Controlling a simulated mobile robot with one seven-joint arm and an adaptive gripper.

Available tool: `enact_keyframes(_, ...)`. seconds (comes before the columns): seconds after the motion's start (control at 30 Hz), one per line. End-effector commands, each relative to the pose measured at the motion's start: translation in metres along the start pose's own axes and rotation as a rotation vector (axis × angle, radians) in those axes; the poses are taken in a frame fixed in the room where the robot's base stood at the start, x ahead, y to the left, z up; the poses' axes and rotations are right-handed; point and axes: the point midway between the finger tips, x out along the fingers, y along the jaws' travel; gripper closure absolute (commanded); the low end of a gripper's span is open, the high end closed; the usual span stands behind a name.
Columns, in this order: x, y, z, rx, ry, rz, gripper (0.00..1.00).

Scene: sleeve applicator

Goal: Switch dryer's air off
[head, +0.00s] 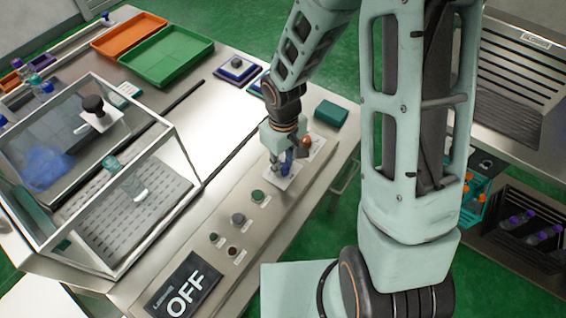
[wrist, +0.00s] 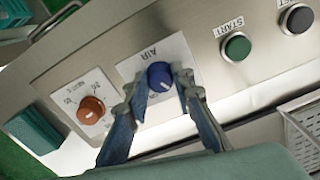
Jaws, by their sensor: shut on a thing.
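The blue AIR knob (wrist: 160,74) sits on a white plate (wrist: 183,49) on the sloped steel front panel. "ON" lettering shows partly below the knob, and part of the plate is hidden by my fingers. My gripper (wrist: 158,82) is shut on the blue knob, one fingertip on each side of it. In the head view my gripper (head: 283,162) is down at the panel and mostly hides the knob; the plate (head: 278,181) shows beneath it. A black display (head: 184,289) on the panel reads "OFF" in large white letters.
An orange-brown dial (wrist: 91,108) with minute markings is left of the knob. A green START button (wrist: 237,46) and a dark button (wrist: 297,18) are to its right. A glass-walled enclosure (head: 187,156) stands behind the panel. Green (head: 167,57) and orange (head: 129,34) trays lie farther back.

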Motion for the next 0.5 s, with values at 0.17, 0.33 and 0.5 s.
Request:
enact_keyframes(0.17,-0.0009,0.0004,0.0001,-0.136,0.0,0.0,1.0)
enact_keyframes(0.33,-0.0009,0.0008,0.0,-0.235,0.0,0.0,1.0)
enact_keyframes(0.5,-0.0006,0.0008,-0.0002,-0.299,0.0,0.0,1.0)
